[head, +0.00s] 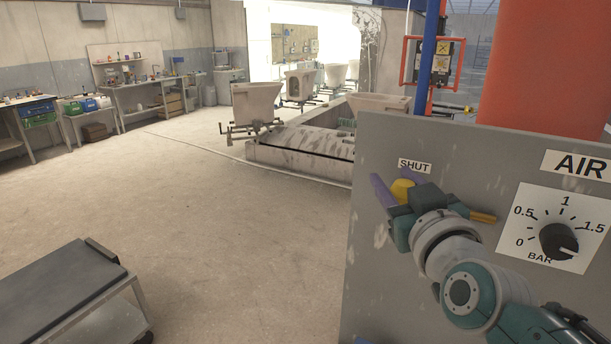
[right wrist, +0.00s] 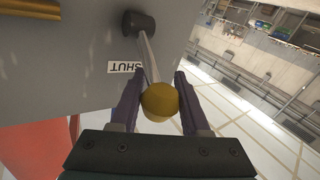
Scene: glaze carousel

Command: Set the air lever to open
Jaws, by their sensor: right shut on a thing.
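The air lever has a yellow ball (head: 402,190) at its end and sits on the grey panel (head: 470,160), close below the SHUT label (head: 414,166). In the right wrist view, a metal rod (right wrist: 148,58) runs from a dark pivot (right wrist: 138,23) to the yellow ball (right wrist: 160,102), past the SHUT label (right wrist: 124,67). My right gripper (head: 393,190) has its purple fingers on either side of the lever's ball end and is shut on it. No open label shows. The pivot is hidden behind my gripper in the head view. My left gripper is not in view.
The panel also carries an AIR sign (head: 580,165), a BAR dial with a black knob (head: 558,241), and a brass-coloured stub (head: 483,217) close right of my gripper. A grey cart (head: 65,290) stands at lower left. The floor between is clear.

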